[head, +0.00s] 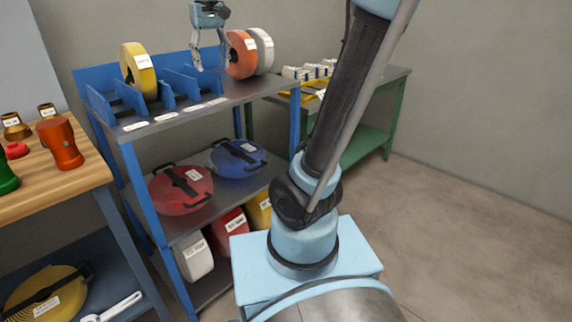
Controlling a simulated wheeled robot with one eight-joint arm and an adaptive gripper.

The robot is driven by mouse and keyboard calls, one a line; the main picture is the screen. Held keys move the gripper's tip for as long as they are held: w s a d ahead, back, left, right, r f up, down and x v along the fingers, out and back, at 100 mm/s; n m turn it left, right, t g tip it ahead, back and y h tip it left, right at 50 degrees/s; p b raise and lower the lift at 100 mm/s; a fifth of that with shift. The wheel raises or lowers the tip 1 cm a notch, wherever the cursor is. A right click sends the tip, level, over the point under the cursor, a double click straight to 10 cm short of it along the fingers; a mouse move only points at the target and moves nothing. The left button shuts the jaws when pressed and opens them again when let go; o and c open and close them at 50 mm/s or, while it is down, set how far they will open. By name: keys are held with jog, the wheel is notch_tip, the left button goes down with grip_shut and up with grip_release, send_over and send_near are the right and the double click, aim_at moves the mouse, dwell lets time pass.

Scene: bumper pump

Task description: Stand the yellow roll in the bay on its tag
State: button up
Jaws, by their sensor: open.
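The yellow roll (138,70) stands upright between blue dividers towards the left of the rack (178,84) on the top shelf. A white label shows on its face. It looks to be in the second bay from the left, but its foot is partly hidden by a divider. Several small white tags (166,117) lie along the shelf's front edge; their print is too small to read. My gripper (209,67) points down, open and empty, above the right part of the rack. It is right of the yellow roll and apart from it, close beside the orange roll (240,56) in the picture.
A white roll (264,50) stands right of the orange one. Red (181,190) and blue (238,158) round cases lie on the shelf below. A wooden bench (60,196) with orange and brass fittings stands left, a green table (362,142) behind right. Floor at right is clear.

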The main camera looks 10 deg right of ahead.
jog(key=s+d+f+m, duration=0.1)
jog(key=s+d+f, duration=0.5)
jog(key=f, duration=0.4)
jog(key=s+d+f+m+t, duration=0.1)
jog(key=s+d+f, duration=0.5)
jog(key=f, duration=0.4)
jog(key=s+d+f+m, duration=0.1)
jog(key=s+d+f, duration=0.5)
jog(key=f, duration=0.4)
jog(key=shift+s+d+f+m, duration=0.15)
jog(key=shift+s+f+m, duration=0.15)
jog(key=shift+s, duration=0.2)
jog(key=shift+w+f, duration=0.15)
jog(key=shift+w, duration=0.3)
